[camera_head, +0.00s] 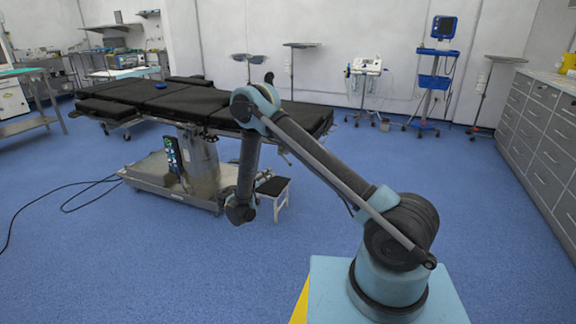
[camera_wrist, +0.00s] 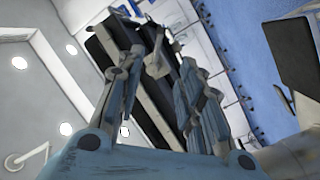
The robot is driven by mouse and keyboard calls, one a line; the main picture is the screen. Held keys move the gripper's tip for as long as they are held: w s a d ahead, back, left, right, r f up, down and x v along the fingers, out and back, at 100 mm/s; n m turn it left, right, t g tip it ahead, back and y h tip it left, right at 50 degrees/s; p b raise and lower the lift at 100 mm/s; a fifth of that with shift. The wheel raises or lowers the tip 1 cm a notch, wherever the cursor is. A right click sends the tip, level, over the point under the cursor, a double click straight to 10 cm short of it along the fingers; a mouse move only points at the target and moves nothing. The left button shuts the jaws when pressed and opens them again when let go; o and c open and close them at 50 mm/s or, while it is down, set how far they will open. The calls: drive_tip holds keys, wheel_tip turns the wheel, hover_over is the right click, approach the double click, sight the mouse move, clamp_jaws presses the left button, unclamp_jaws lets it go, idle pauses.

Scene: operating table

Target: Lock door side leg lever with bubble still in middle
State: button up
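The operating table (camera_head: 120,97) has black pads and stands left of centre on a grey metal base. A small blue round object (camera_head: 160,86) lies on its pads; no bubble can be made out. In the wrist view, dark pads (camera_wrist: 103,62) show behind my gripper (camera_wrist: 162,62). Its two fingers are apart, so it is open. A small grey part shows between the fingertips; I cannot tell whether it is the leg lever. In the head view my arm bends down in front of the table's right part, and the gripper fingers cannot be made out there.
A small white step stool (camera_head: 273,190) stands on the floor just right of my arm's lower end. Grey drawer cabinets (camera_head: 540,125) line the right wall. A blue monitor stand (camera_head: 433,82) is at the back. Black cables (camera_head: 85,187) lie at left. The front floor is clear.

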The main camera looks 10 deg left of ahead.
sight(288, 162)
drive_tip(key=x, duration=1.7)
